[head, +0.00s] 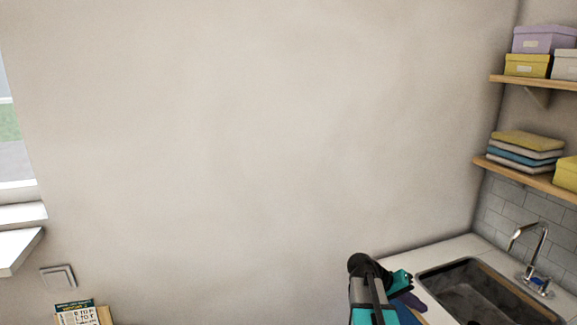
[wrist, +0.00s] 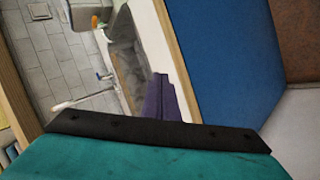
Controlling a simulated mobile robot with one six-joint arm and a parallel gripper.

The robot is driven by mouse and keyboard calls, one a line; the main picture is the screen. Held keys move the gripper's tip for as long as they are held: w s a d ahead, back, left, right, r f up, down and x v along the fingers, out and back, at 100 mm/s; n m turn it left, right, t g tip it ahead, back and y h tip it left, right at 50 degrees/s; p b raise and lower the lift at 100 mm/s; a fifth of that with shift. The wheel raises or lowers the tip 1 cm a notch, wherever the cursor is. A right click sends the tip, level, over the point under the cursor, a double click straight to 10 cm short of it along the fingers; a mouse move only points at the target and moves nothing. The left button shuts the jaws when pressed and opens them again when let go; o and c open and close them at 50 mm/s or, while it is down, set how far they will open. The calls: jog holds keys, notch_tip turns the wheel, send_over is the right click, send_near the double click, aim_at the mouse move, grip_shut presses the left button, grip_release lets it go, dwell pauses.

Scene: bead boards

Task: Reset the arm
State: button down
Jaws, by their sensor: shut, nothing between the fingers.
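My gripper (head: 412,302) is low in the head view, right of the middle, beside the counter with the sink. Its teal wrist part and dark joint show, with a purple finger part at the lower right. In the wrist view my purple fingers (wrist: 161,98) stand together past a black bar and a teal edge. They are shut with nothing between them. No other task object is named.
A sink (head: 482,295) with a tap (head: 532,245) is set in a white counter (head: 432,262) at the lower right. Shelves (head: 535,178) with boxes and folded cloths hang above. A blue panel (wrist: 215,60) shows in the wrist view. The wall's middle is bare.

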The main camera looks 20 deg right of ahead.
jog(key=w+a+f+n+t+y, duration=0.25)
jog(key=a+f, duration=0.45)
jog(key=a, duration=0.4)
jog(key=w+a+f+n+t+y, duration=0.1)
jog(key=w+a+f+n+y, duration=0.15)
jog(key=a+f, duration=0.65)
jog(key=s+a+f+n+y, duration=0.1)
jog(key=s+a+f+y, duration=0.1)
jog(key=a, duration=0.8)
jog(key=s+a+f+n+y, duration=0.1)
jog(key=a+f+y, duration=0.2)
jog(key=a, duration=0.8)
jog(key=s+f+g+b, duration=0.1)
jog(key=s+f+b, duration=0.4)
jog(key=s+f, duration=0.3)
jog(key=s+f+g+b, duration=0.2)
jog(key=s+f+b, duration=0.4)
jog(key=f, duration=0.9)
jog(key=s+f+g+b, duration=0.2)
jog(key=s+f+b, duration=0.4)
jog(key=s+f, duration=0.5)
jog(key=shift+x, duration=0.8)
